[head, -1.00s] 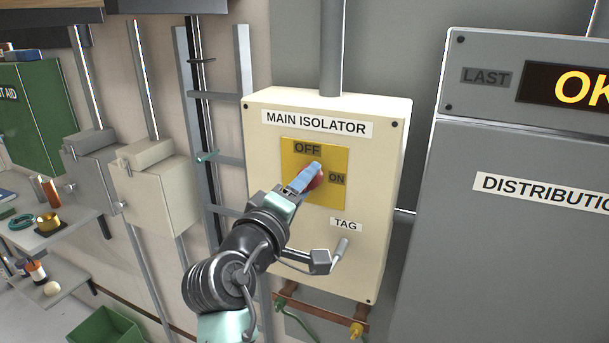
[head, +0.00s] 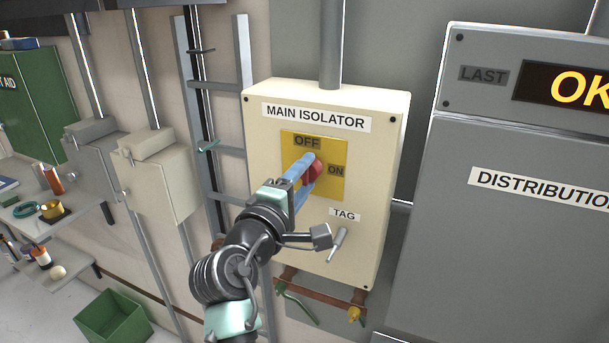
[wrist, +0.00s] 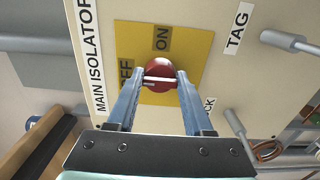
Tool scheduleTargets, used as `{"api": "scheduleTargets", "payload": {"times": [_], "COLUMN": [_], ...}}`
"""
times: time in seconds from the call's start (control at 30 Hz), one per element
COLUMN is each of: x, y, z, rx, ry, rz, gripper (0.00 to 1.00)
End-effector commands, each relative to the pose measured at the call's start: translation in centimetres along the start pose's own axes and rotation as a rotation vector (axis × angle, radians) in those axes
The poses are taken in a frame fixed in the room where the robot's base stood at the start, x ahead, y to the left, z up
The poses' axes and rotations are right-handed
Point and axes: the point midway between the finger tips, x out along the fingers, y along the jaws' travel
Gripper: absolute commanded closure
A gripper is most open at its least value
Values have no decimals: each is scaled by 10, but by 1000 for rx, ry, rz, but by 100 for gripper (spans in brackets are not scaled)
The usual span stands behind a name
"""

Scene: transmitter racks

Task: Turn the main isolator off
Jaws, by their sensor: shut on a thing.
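The main isolator (head: 368,150) is a cream box with a yellow plate (head: 330,145). OFF is marked above its red knob (head: 318,172) and ON to the knob's right. My gripper (head: 306,170) is shut on the red knob, one blue finger on each side. In the wrist view the knob (wrist: 160,66) sits between the fingertips. A white bar on it lies in line with the OFF label (wrist: 126,74), with ON off to the side. I cannot tell which end of the bar points. The fingers hide part of the knob.
A grey TAG lever (head: 338,243) sticks out low on the box, close to the right of my wrist. A grey distribution cabinet (head: 520,250) stands to the right. A ladder-like rack (head: 244,90) and cream box (head: 155,180) are on the left.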

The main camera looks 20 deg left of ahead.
Motion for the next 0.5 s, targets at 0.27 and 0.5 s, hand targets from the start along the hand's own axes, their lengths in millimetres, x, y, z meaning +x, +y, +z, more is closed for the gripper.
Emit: {"api": "scheduleTargets", "payload": {"times": [0.27,0.5], "x": [0,0], "y": [0,0], "z": [0,0], "rx": [-3,-1], "ry": [-1,-1], "rz": [0,0], "gripper": [32,20]}}
